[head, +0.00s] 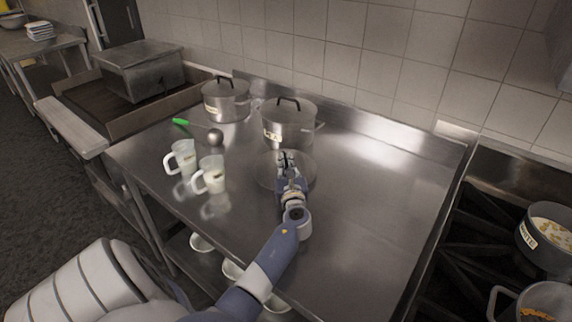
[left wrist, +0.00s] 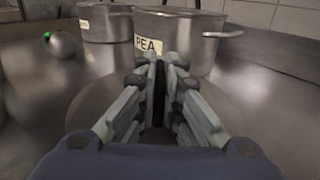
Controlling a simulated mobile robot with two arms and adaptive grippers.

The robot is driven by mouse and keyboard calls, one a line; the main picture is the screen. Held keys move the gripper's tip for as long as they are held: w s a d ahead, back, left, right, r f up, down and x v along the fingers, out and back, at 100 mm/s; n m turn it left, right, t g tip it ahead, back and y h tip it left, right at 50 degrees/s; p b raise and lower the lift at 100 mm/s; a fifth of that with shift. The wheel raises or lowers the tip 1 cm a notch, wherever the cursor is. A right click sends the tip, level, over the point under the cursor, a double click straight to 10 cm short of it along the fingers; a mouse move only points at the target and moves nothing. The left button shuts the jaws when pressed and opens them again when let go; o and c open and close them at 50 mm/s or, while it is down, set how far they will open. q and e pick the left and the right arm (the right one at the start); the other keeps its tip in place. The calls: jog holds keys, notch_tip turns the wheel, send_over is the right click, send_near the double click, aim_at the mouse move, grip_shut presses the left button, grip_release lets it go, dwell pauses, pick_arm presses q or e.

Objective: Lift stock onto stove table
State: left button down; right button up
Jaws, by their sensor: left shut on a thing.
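My left gripper (head: 287,160) is shut on the black handle (left wrist: 159,92) of a round, see-through lid (head: 268,181). The lid is at the middle of the steel table (head: 365,210), just in front of a lidded steel pot (head: 289,128). Whether it rests on the table or hangs just above is unclear. The pot's label reads "PEA" in the left wrist view (left wrist: 195,42), partly hidden by the gripper. A second lidded steel pot (head: 226,105) stands to its left. I see no label reading stock. My right gripper is not in view.
Two white-filled jugs (head: 211,175) (head: 181,158) and a green-handled ladle (head: 215,136) lie on the table's left side. The table's right half is clear. At the right, a stove (head: 455,255) holds two open pots (head: 545,235) (head: 540,303) with food.

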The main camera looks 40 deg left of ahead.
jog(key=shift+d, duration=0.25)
pick_arm(q)
jog(key=shift+f, duration=0.15)
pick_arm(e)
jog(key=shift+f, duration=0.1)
pick_arm(q)
jog(key=shift+f, duration=0.1)
jog(key=c, duration=1.7)
grip_release()
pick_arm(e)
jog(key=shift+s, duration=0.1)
pick_arm(q)
jog(key=shift+r, duration=0.2)
jog(key=b+v, duration=0.1)
jog(key=v, duration=1)
jog(key=shift+s+d, duration=0.1)
jog(key=shift+d, duration=0.05)
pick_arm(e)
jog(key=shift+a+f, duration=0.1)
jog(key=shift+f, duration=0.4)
pick_arm(q)
jog(key=shift+s+d, duration=0.25)
jog(key=shift+d, duration=0.05)
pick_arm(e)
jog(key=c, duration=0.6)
